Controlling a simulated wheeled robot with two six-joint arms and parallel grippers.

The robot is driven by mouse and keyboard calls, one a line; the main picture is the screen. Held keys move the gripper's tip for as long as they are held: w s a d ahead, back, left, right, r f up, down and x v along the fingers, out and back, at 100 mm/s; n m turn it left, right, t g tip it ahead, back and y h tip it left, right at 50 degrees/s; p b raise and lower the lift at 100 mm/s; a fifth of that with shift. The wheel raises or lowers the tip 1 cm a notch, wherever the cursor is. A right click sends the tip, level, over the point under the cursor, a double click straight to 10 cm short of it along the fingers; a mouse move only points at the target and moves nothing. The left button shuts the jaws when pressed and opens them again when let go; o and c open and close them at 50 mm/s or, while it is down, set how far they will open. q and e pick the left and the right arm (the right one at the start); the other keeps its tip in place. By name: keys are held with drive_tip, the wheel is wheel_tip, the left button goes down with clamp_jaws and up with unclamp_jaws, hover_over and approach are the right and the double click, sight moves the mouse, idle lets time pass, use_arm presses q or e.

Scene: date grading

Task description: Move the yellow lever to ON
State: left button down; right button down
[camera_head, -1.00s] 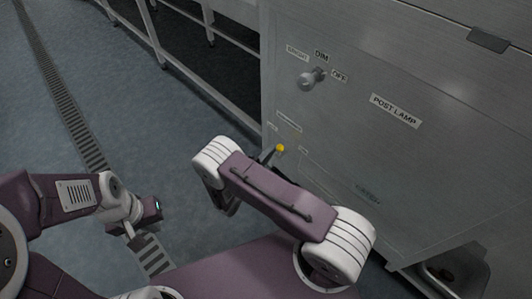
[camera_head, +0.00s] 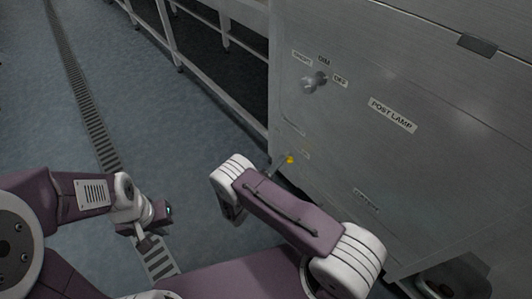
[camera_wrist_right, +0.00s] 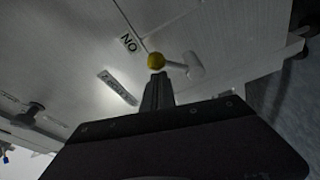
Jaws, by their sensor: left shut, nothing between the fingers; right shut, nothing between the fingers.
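The yellow lever's round knob (camera_wrist_right: 156,61) sits on a pale stem that runs right to a mount (camera_wrist_right: 194,66) on the grey panel in the right wrist view. An ON label (camera_wrist_right: 129,43), upside down there, is left of the knob. In the head view the knob (camera_head: 290,159) shows low on the cabinet. My right gripper (camera_wrist_right: 157,78) is shut and empty, its tips just below the knob in the wrist view; whether they touch is unclear. My right arm hides most of it in the head view. My left gripper (camera_head: 144,240) is shut and empty over the floor.
Above the lever, the cabinet carries a rotary knob (camera_head: 314,81) with a DIM label (camera_head: 324,60) and a POST LAMP label (camera_head: 393,115). A metal rack (camera_head: 222,50) stands behind. The floor at left, with a drain grate (camera_head: 85,110), is clear.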

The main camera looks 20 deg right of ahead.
idle(0.6)
drive_tip(key=s+a+p, duration=0.2)
drive_tip(key=s+a, duration=0.1)
drive_tip(key=a, duration=0.8)
drive_tip(key=shift+s+r, duration=0.2)
drive_tip(key=shift+s, duration=0.05)
drive_tip(key=shift+p, duration=0.3)
